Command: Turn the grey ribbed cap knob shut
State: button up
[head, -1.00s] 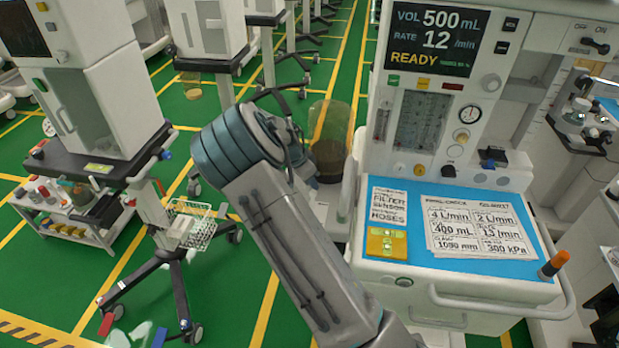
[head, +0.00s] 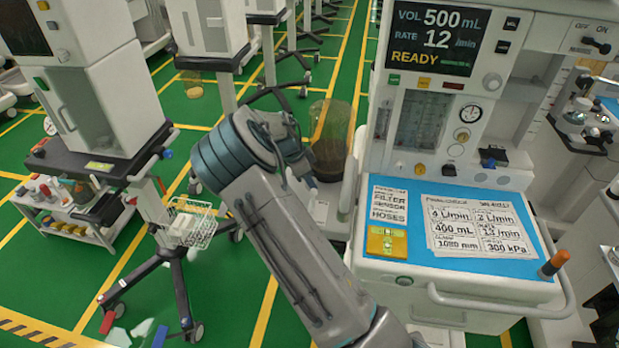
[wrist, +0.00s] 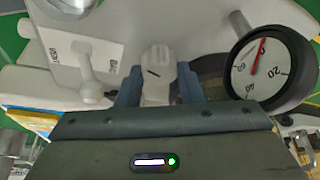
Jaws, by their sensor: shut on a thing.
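In the wrist view the grey cap knob (wrist: 156,62) stands in the middle, with a short dark mark on its face. My gripper (wrist: 158,86) has its two blue-grey fingers on either side of the knob and is shut on it. The fingers and gripper body hide the knob's lower part, and its ribs are too small to make out. In the head view my arm covers the gripper and the knob, so neither shows there.
A round dial gauge (wrist: 271,67) with a red needle sits close right of my gripper. A pale ball-ended lever (wrist: 90,88) and a labelled plate stand close left. In the head view, the anaesthesia machine (head: 440,110) stands right, a wheeled cart (head: 105,130) left.

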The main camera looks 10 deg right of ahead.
jog(key=o, duration=1)
jog(key=shift+a, duration=0.1)
jog(key=b+v, duration=0.1)
jog(key=v, duration=1.2)
jog(key=shift+r, duration=0.35)
